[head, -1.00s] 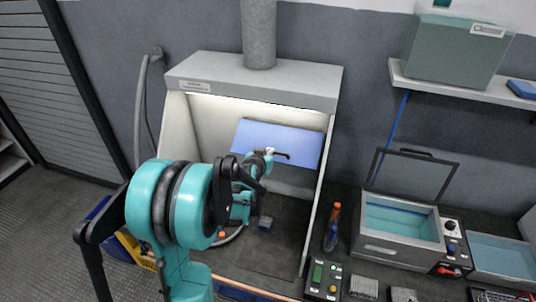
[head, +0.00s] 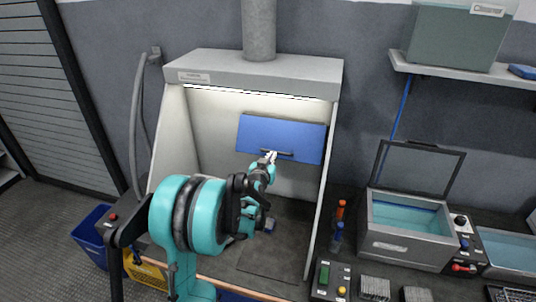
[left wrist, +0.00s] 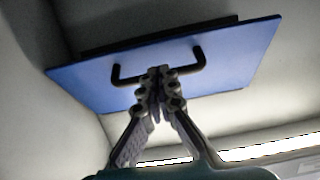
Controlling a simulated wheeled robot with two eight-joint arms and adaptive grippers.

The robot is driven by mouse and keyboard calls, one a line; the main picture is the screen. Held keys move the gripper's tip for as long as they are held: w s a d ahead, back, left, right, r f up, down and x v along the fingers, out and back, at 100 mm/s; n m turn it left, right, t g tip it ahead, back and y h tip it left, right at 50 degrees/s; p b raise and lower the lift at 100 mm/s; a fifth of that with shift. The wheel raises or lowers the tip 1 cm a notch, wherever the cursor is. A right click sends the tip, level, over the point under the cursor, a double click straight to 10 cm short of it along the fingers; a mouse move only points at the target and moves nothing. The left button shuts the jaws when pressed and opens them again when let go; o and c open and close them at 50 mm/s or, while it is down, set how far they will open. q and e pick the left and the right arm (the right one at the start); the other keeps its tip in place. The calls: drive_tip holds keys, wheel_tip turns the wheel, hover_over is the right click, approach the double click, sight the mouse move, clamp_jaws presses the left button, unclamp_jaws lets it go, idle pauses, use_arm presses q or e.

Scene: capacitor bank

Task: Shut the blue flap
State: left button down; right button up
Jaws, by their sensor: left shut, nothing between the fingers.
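The blue flap (head: 287,132) is a flat panel at the back wall inside the lit hood, with a dark bar handle (head: 288,153) near its lower edge. In the left wrist view the flap (left wrist: 85,85) fills the middle, and a dark band shows behind its far edge, so a gap to the wall seems to remain there. My left gripper (head: 271,156) is shut and empty, its fingertips at the handle. In the left wrist view the fingertips (left wrist: 158,75) cover the middle of the handle (left wrist: 190,63); whether they touch it I cannot tell. My right gripper is out of view.
The hood (head: 255,75) has side walls close around my left arm. To the right are orange and blue bottles (head: 338,225), a control box (head: 331,281) and an open-lidded bath (head: 408,240).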

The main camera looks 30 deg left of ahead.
use_arm(q)
drive_tip(key=w+a+f+b, duration=0.1)
drive_tip(key=w+f+b, duration=0.2)
drive_tip(key=w+f, duration=0.2)
drive_tip(key=shift+w+a+f+b, duration=0.2)
drive_tip(key=shift+w+f+b, duration=0.2)
drive_tip(key=shift+w, duration=0.25)
